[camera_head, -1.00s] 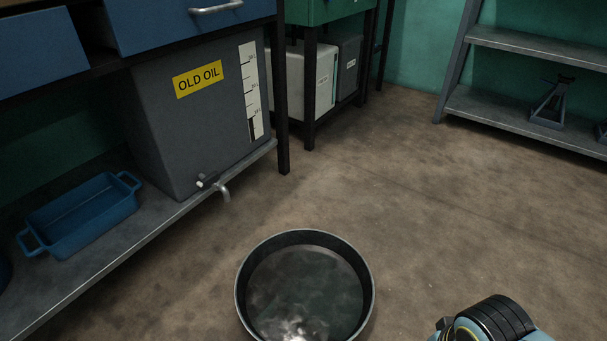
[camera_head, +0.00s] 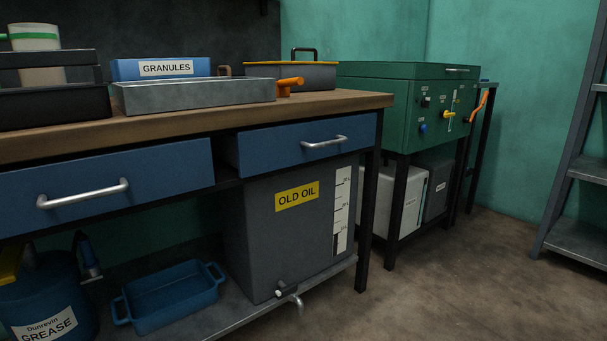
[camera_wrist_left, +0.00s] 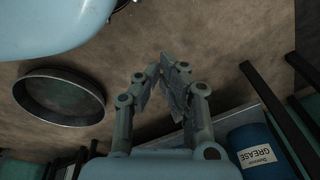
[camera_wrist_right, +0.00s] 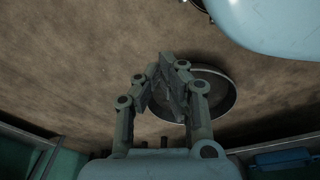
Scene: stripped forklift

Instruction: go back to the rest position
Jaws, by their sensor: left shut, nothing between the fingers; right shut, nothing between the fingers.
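My left gripper (camera_wrist_left: 165,85) shows in the left wrist view with its fingers together and nothing between them. My right gripper (camera_wrist_right: 168,80) shows in the right wrist view, also closed and empty. Neither gripper is in the head view. A round dark pan (camera_wrist_left: 60,97) is on the floor, left of the left fingers in the left wrist view. In the right wrist view the pan (camera_wrist_right: 222,95) is partly hidden behind the right fingers.
A workbench (camera_head: 230,118) with blue drawers fills the left and middle of the head view. Below it are an old oil tank (camera_head: 290,235), a blue tray (camera_head: 170,292) and a grease drum (camera_head: 45,300). A green cabinet (camera_head: 400,105) and grey shelf (camera_head: 575,245) stand right. Floor between is clear.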

